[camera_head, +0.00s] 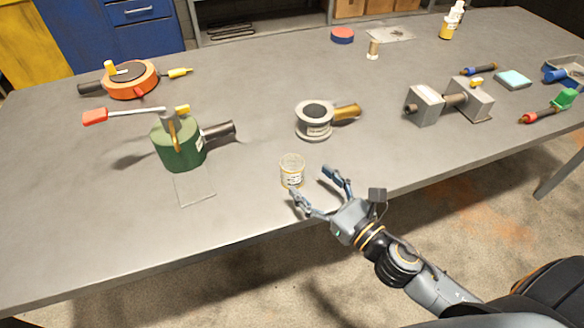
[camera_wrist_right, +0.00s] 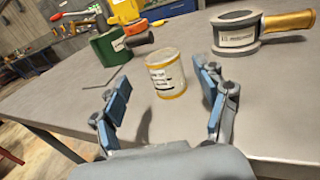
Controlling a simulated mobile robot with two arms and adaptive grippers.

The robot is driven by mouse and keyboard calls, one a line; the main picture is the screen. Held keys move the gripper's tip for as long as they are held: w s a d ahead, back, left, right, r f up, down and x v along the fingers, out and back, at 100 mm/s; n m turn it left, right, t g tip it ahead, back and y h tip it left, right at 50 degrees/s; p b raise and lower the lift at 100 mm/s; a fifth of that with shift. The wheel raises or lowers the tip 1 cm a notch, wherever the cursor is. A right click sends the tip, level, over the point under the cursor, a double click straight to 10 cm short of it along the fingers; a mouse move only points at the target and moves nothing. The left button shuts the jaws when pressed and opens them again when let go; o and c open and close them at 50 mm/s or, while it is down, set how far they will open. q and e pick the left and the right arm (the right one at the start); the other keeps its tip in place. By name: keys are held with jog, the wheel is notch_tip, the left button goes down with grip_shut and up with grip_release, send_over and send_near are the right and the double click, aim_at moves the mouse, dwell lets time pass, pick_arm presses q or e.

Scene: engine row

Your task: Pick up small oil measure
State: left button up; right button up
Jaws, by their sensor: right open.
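The small oil measure (camera_head: 292,171) is a small clear cup with a yellowish rim and a white label. It stands upright near the table's front edge in the head view. My right gripper (camera_head: 318,187) is open and empty, just to the right and front of the cup. In the right wrist view the measure (camera_wrist_right: 166,75) stands ahead, in line with the gap between the open fingers (camera_wrist_right: 162,92). I cannot see contact between the fingers and the cup. My left gripper is not in view.
A green pot (camera_head: 178,147) with a red-tipped lever stands to the left, a clear flat plate (camera_head: 195,188) in front of it. A grey ring-shaped part (camera_head: 314,121) with a brass handle is behind the measure. Metal blocks (camera_head: 426,105) lie further right. The table's front edge is close.

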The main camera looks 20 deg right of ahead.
aim_at(300, 171)
jog(key=shift+p+x, duration=0.3)
jog(key=shift+x, duration=1.1)
jog(key=p+x, duration=0.1)
jog(key=x, duration=0.3)
jog(key=shift+w+f, duration=0.15)
jog(key=shift+w, duration=0.3)
jog(key=shift+s, duration=0.1)
jog(key=shift+c, duration=0.4)
jog(key=c, duration=1.2)
jog(key=shift+o, duration=0.2)
